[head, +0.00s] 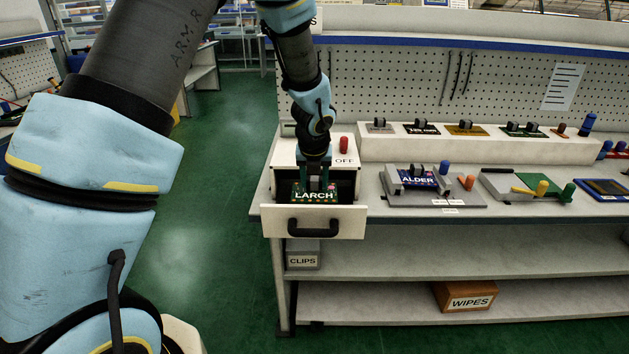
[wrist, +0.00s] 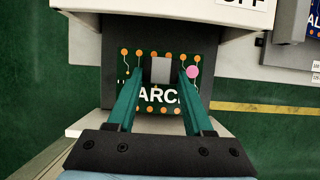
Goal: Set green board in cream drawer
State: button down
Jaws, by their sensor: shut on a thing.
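The green board (head: 314,195), labelled LARCH, is at the open cream drawer (head: 272,223) at the left end of the bench. In the wrist view the board (wrist: 160,97) shows orange dots along two edges, a pink dot and a grey block. My gripper (head: 315,187) is over the drawer, pointing down. In the wrist view its green fingers (wrist: 160,78) are shut on the grey block of the board. The board lies within the drawer's outline; I cannot tell whether it touches the drawer floor. The drawer is pulled out, its black handle facing front.
A cream cabinet top with a red knob (head: 343,145) and an OFF label stands behind the drawer. A blue ALDER board (head: 417,178) sits in a grey fixture to the right. Several boards stand on a raised shelf (head: 480,147). CLIPS (head: 302,261) and WIPES (head: 470,297) boxes are below.

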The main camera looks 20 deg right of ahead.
aim_at(314, 193)
jog(key=shift+f+b, duration=2.15)
jog(key=shift+f, duration=0.85)
jog(key=shift+f+b, duration=0.4)
jog(key=shift+f, duration=0.1)
jog(key=shift+c, duration=1.1)
grip_release()
jog(key=v, duration=1)
jog(key=shift+s+r, duration=0.1)
jog(key=shift+r, duration=0.3)
